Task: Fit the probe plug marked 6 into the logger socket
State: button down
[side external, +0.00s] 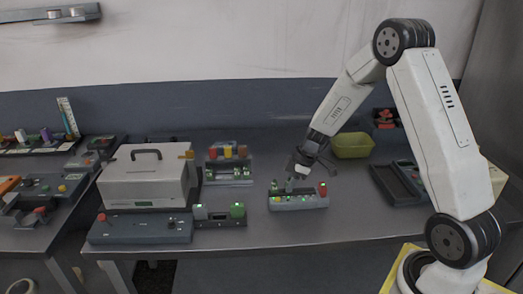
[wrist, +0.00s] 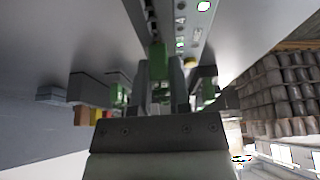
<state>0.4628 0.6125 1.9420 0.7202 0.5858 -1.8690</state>
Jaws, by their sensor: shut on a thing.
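My gripper (side external: 293,178) is shut on a small green plug (wrist: 158,66), which sticks out beyond the fingertips in the wrist view (wrist: 160,92). In the side view the gripper hangs just above the left half of a light grey panel (side external: 300,203), which I take to be the logger. The panel carries green and yellow parts, lit green lights and a red block at its right end. It also shows at the top of the wrist view (wrist: 200,22). The plug's number is not readable. I cannot tell whether its tip touches the socket.
A rack with red, yellow and orange tops (side external: 228,165) stands behind left. A small dark unit with green-lit parts (side external: 220,215) and a white handled case (side external: 147,178) are further left. A yellow-green bin (side external: 352,146) and dark tray (side external: 398,183) are right. The front bench strip is clear.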

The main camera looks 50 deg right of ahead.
jog(key=c, duration=0.5)
grip_release()
jog(key=shift+r, duration=0.2)
jog(key=v, duration=0.7)
jog(key=shift+s+r, duration=0.15)
jog(key=shift+r, duration=0.1)
jog(key=s+a+m+h, duration=0.3)
jog(key=s+a+m, duration=0.6)
jog(key=s+a, duration=0.3)
jog(key=a+f, duration=0.1)
jog(key=a, duration=0.2)
jog(key=shift+a, duration=0.4)
